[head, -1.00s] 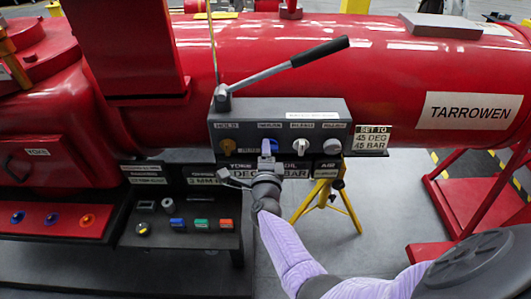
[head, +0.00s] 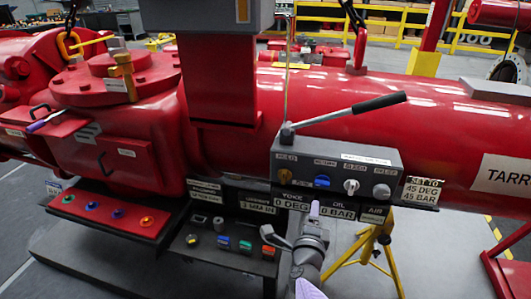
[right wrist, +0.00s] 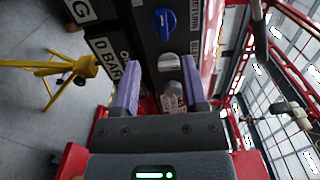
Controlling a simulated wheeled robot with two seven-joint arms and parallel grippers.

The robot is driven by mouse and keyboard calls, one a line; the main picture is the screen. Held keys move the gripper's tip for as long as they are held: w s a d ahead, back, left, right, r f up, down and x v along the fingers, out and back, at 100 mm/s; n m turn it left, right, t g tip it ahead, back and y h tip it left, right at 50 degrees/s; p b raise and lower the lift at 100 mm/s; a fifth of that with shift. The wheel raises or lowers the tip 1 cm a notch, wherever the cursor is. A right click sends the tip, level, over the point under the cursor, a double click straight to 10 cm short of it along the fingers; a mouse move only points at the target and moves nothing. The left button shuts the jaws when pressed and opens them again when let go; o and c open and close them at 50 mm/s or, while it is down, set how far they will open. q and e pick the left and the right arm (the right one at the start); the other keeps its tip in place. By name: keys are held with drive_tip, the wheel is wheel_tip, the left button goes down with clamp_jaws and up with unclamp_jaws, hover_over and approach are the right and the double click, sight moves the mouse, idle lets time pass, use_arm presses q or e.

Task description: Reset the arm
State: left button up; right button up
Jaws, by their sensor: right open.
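The box carries a row of knobs: an orange-brown one (head: 285,176), a blue one (head: 322,181), a white one (head: 351,187) and a grey one (head: 381,191). The blue knob (right wrist: 164,24) also shows ahead of the fingers in the right wrist view. A black-handled lever (head: 350,110) slants up to the right on top of the box. My left gripper is not in view.
Signs below the box read 0 DEG (head: 291,203) and 0 BAR (head: 337,213). A yellow tripod (head: 377,245) stands behind my right arm. A button panel (head: 225,243) is to the left. The large red valve body (head: 450,125) fills the back.

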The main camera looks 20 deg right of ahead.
drive_tip(key=s+a+f+n+g+y, duration=0.35)
drive_tip(key=s+f+n, duration=0.45)
drive_tip(key=f, duration=0.3)
drive_tip(key=s+a+f+n+g+y, duration=0.2)
drive_tip(key=s+a+f+n+y, duration=0.3)
drive_tip(key=s+f+n, duration=0.55)
drive_tip(key=s+f+n+g, duration=0.4)
drive_tip(key=s+f, duration=0.1)
drive_tip(key=s, duration=0.8)
drive_tip(key=s+d+f+n+g, duration=0.1)
drive_tip(key=s+f+n+g, duration=0.4)
drive_tip(key=s, duration=0.8)
drive_tip(key=shift+s+d+f, duration=0.2)
drive_tip(key=shift+s+d, duration=0.05)
drive_tip(key=shift+w+y, duration=0.1)
drive_tip(key=shift+y, duration=0.15)
